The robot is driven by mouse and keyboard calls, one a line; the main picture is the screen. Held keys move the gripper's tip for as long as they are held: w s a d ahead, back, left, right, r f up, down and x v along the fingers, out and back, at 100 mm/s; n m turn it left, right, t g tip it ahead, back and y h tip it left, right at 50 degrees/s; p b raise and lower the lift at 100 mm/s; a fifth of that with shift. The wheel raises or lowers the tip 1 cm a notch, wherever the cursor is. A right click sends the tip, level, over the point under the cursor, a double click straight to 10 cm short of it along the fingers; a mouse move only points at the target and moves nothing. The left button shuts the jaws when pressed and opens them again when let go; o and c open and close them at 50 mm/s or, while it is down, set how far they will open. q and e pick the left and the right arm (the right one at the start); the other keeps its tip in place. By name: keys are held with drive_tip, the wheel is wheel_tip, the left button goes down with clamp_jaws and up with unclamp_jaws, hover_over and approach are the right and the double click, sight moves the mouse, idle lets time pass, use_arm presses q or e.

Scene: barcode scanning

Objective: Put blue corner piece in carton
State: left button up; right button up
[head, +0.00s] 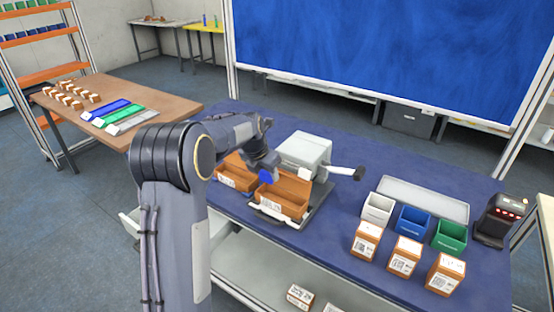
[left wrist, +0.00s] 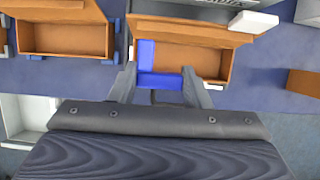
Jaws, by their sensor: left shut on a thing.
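The blue corner piece (left wrist: 160,78) is L-shaped and sits between the fingers of my left gripper (left wrist: 158,88), which is shut on it. In the head view my left gripper (head: 263,163) and the blue piece (head: 266,177) are above the near left edge of an open brown carton (head: 283,199). In the left wrist view the piece overlaps the near left part of that carton (left wrist: 205,55); its exact height above the carton is hard to tell. My right gripper is not in view.
A second open carton (head: 236,177) stands left of the first. A grey machine (head: 306,150) is behind them. White, blue (head: 412,219) and green bins and several small labelled boxes (head: 404,255) stand to the right. A black scanner stand (head: 497,221) is at the far right.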

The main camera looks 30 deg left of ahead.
sight(265, 179)
use_arm(q)
drive_tip(key=shift+w, duration=0.3)
drive_tip(key=shift+f, duration=0.15)
drive_tip(key=shift+s+f+b, duration=0.2)
drive_tip(key=shift+f+b, duration=0.2)
drive_tip(key=shift+b, duration=0.2)
wheel_tip(265, 179, down, 2)
drive_tip(key=shift+w+f+b, duration=0.1)
drive_tip(key=shift+f+b, duration=0.15)
drive_tip(key=shift+b, duration=0.95)
drive_tip(key=shift+f+b, duration=1.55)
drive_tip(key=shift+f, duration=1.1)
drive_tip(key=o, duration=0.7)
drive_tip(key=shift+c, duration=0.2)
